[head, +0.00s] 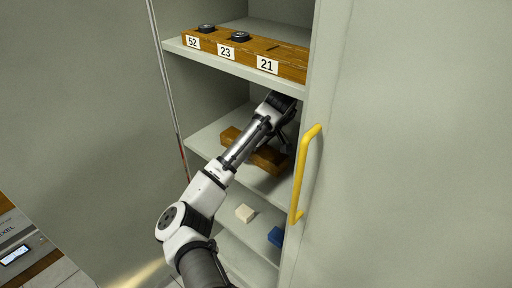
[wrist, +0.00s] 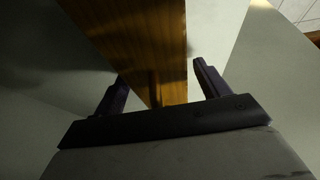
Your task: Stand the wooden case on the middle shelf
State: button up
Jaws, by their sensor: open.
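The wooden case (head: 268,158) is a long brown block on the middle shelf (head: 209,138) of the cabinet. In the head view my arm crosses in front of its middle, so part of it is hidden. My gripper (head: 284,138) is inside the cabinet, above and beside the case at its right part. In the wrist view the gripper (wrist: 158,88) is open, with its two dark fingers apart. The wooden case (wrist: 145,45) shows between and beyond the fingers there. I cannot tell whether the fingers touch it.
The upper shelf (head: 240,69) holds a wooden block (head: 285,57) labelled 52, 23 and 21, with black round pieces on top. A door with a yellow handle (head: 304,174) stands close to my arm's right.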

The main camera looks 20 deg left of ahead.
jog(key=p+v, duration=0.1)
jog(key=v, duration=0.2)
jog(key=shift+w+a+r, duration=0.1)
jog(key=shift+r, duration=0.15)
jog(key=s+d, duration=0.1)
jog(key=d, duration=0.2)
jog(key=s+d, duration=0.2)
jog(key=d, duration=0.2)
jog(key=s+d, duration=0.1)
jog(key=d, duration=0.3)
jog(key=shift+s+d+f, duration=0.1)
jog(key=shift+s+d, duration=0.05)
jog(key=shift+d, duration=0.1)
